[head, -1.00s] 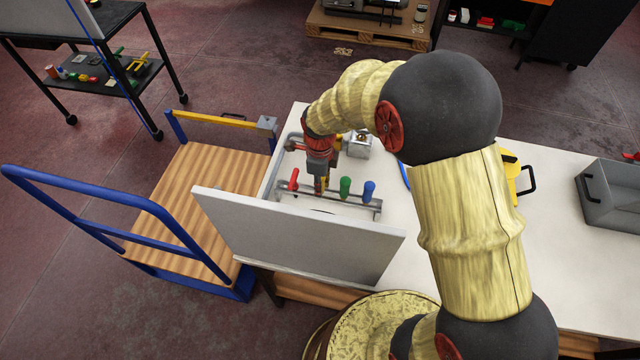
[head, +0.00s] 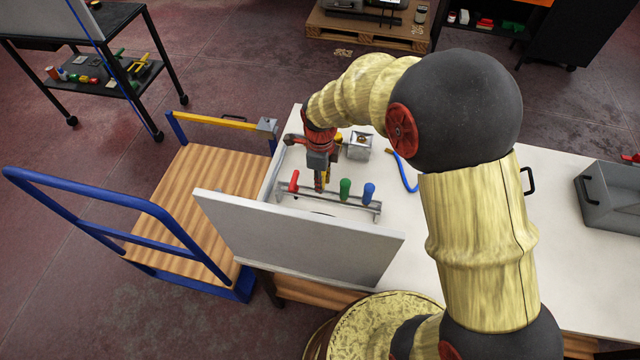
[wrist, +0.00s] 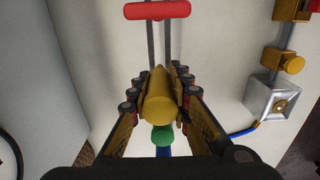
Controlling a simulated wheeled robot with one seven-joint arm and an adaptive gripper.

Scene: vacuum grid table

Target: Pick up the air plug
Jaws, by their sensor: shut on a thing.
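A yellow plug (wrist: 157,98) sits between the fingers of my gripper (wrist: 157,88) in the wrist view, with finger pads against both its sides. I take it to be the air plug. In the head view my gripper (head: 319,183) points down over a rack (head: 328,200) on the white table, between the red plug (head: 294,181) and the green plug (head: 345,188). A blue plug (head: 369,192) stands at the rack's right end. The lower end of the yellow plug is hidden, so I cannot tell whether it is clear of the rack.
A grey upright panel (head: 298,238) stands close in front of the rack. A silver block (head: 360,147) and a blue hose (head: 403,170) lie behind and to the right. A grey bin (head: 610,197) is at the far right. The table (head: 560,240) is bare before it.

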